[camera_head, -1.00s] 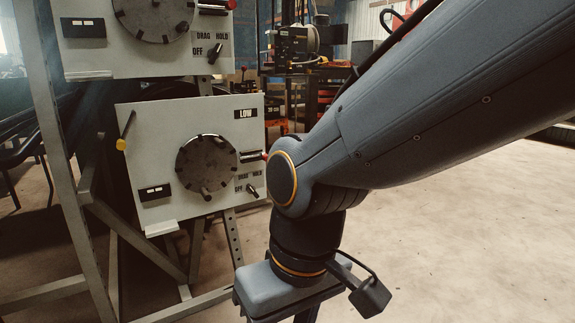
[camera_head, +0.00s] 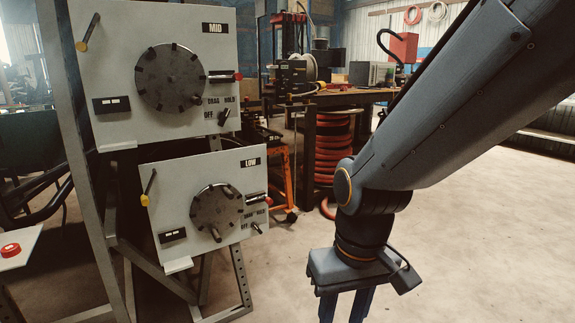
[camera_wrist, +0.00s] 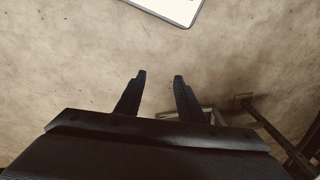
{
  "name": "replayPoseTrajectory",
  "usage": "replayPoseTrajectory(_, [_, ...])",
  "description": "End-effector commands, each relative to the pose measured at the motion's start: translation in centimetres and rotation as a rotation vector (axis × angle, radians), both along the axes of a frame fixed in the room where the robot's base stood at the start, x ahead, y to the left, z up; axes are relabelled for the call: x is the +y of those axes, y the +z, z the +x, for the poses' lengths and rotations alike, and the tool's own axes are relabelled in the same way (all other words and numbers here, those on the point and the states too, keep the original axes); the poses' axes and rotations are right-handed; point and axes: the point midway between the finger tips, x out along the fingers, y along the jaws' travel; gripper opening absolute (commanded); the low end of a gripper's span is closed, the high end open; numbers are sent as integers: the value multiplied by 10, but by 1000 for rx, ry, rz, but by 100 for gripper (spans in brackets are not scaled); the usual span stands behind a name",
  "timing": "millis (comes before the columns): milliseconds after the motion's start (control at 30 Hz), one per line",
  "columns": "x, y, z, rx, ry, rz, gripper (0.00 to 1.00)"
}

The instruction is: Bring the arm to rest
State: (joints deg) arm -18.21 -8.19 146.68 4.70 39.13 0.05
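My gripper (camera_wrist: 157,76) points down over bare concrete floor in the wrist view. Its two dark fingers stand apart with nothing between them. In the head view my gripper (camera_head: 345,308) hangs at the lower right of the LOW panel, clear of it, with the fingertips cut off by the bottom edge. My arm comes in from the upper right and bends at the wrist joint.
The MID panel (camera_head: 125,128) and LOW panel (camera_head: 165,235), each with a dark dial, stand on a metal frame at the left. A workbench (camera_head: 365,97) with machines stands behind. A red button (camera_head: 10,250) is at far left. Floor at right is clear.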

Motion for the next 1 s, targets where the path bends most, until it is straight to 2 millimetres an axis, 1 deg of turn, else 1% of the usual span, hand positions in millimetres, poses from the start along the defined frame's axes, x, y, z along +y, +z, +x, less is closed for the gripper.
replayPoseTrajectory(33, [-8, 17, -3, 4, -22, -4, 35])
replayPoseTrajectory(267, [-39, 57, -7, 12, -102, -24, 35])
replayPoseTrajectory(500, [-73, 99, -15, 23, -185, -41, 35])
replayPoseTrajectory(600, [-86, 113, -19, 28, -216, -46, 35])
replayPoseTrajectory(700, [-96, 124, -21, 30, -240, -49, 35])
replayPoseTrajectory(800, [-101, 129, -23, 33, -254, -53, 35])
replayPoseTrajectory(1000, [-104, 131, -24, 34, -263, -55, 35])
